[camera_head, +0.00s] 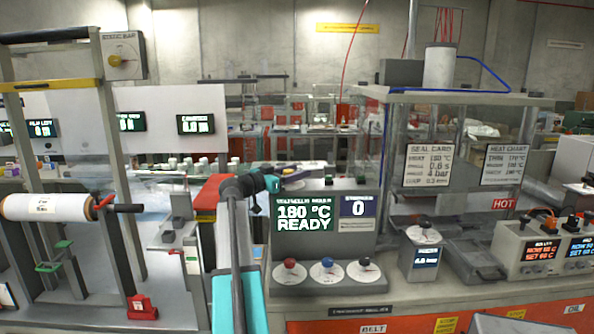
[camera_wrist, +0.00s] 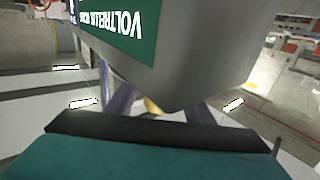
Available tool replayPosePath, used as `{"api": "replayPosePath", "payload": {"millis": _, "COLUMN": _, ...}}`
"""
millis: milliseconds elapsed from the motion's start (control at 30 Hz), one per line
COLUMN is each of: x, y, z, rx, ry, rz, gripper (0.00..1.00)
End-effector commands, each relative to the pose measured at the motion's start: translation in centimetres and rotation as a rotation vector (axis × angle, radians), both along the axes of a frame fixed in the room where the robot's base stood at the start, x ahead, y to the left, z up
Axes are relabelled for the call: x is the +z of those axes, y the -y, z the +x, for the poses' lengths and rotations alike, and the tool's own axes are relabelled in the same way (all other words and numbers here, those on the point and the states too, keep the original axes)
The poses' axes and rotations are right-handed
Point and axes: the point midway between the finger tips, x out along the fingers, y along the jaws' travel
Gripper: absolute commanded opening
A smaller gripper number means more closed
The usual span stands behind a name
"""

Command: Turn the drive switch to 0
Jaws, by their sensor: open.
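A grey console stands in the middle of the head view, with a green screen (camera_head: 306,213) reading "180 °C READY" and a small blue screen (camera_head: 357,206) reading "0". On its front are a red knob (camera_head: 290,264), a blue knob (camera_head: 327,263) and a black knob (camera_head: 364,263); I cannot read their labels, so which is the drive switch is unclear. My gripper (camera_head: 257,206) is just left of the console's top. In the wrist view my gripper (camera_wrist: 160,108) is open, its fingers partly hidden by the console's grey housing (camera_wrist: 195,60). A small yellow thing (camera_wrist: 152,106) shows between them.
A film roll (camera_head: 45,207) on a frame is at the left. A red box (camera_head: 210,192) is close behind my arm. Right of the console stand a small box with a knob (camera_head: 424,236), a clear-walled cabinet marked "HOT" (camera_head: 503,204) and heater controllers (camera_head: 540,248).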

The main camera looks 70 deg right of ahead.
Motion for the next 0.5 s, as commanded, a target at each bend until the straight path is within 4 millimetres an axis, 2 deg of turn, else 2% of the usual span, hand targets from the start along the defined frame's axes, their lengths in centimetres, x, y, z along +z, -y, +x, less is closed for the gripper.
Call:
{"api": "replayPosePath", "payload": {"millis": 133, "x": 0.04, "y": 0.65, "z": -0.32, "rx": 0.001, "ry": 0.0, "rz": 0.0, "gripper": 0.48}}
{"api": "replayPosePath", "payload": {"millis": 433, "x": -0.01, "y": 0.69, "z": -0.34, "rx": 0.002, "ry": 0.001, "rz": -0.001, "gripper": 0.48}}
{"api": "replayPosePath", "payload": {"millis": 500, "x": 0.0, "y": 0.69, "z": -0.32, "rx": 0.002, "ry": 0.001, "rz": -0.001, "gripper": 0.38}}
